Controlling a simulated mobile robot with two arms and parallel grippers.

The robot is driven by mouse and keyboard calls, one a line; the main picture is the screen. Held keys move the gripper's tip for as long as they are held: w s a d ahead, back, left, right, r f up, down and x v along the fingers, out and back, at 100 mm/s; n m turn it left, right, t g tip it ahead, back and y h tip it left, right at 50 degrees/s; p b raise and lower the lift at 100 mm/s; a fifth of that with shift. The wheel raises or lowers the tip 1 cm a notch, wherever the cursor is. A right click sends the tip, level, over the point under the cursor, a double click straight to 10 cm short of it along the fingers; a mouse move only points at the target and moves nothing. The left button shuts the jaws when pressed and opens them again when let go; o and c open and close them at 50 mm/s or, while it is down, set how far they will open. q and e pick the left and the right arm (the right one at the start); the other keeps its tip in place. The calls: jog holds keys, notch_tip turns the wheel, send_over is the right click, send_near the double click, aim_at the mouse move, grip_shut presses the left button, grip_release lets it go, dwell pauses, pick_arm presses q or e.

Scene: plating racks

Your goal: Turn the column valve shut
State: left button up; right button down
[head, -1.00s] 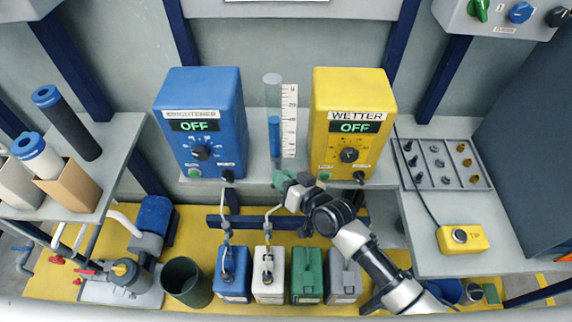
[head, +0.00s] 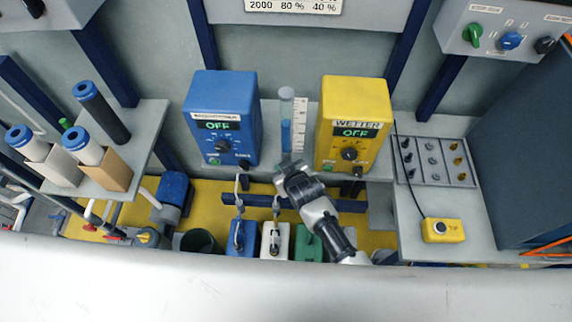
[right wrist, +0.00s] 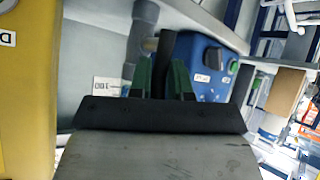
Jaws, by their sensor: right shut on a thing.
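The clear column (head: 286,130) with blue liquid stands beside a white scale, between the blue brightener box and the yellow wetter box. My right gripper (head: 284,166) is at the foot of the column and covers the valve in the head view. In the right wrist view my right gripper (right wrist: 162,76) has its green fingers shut on a dark valve lever (right wrist: 166,48), beside a grey pipe fitting (right wrist: 142,40). How far the lever is turned is hard to tell. My left gripper is in neither view.
The blue brightener box (head: 220,125) and yellow wetter box (head: 352,120), both reading OFF, flank the column. Blue, white and green jugs (head: 308,242) stand below. A yellow button box (head: 442,230) lies on the right shelf. A white surface fills the head view's bottom.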

jog(key=shift+h, duration=0.3)
jog(key=c, duration=1.1)
grip_release()
jog(key=v, duration=1)
jog(key=shift+s+d+r, duration=0.25)
jog(key=shift+s, duration=0.05)
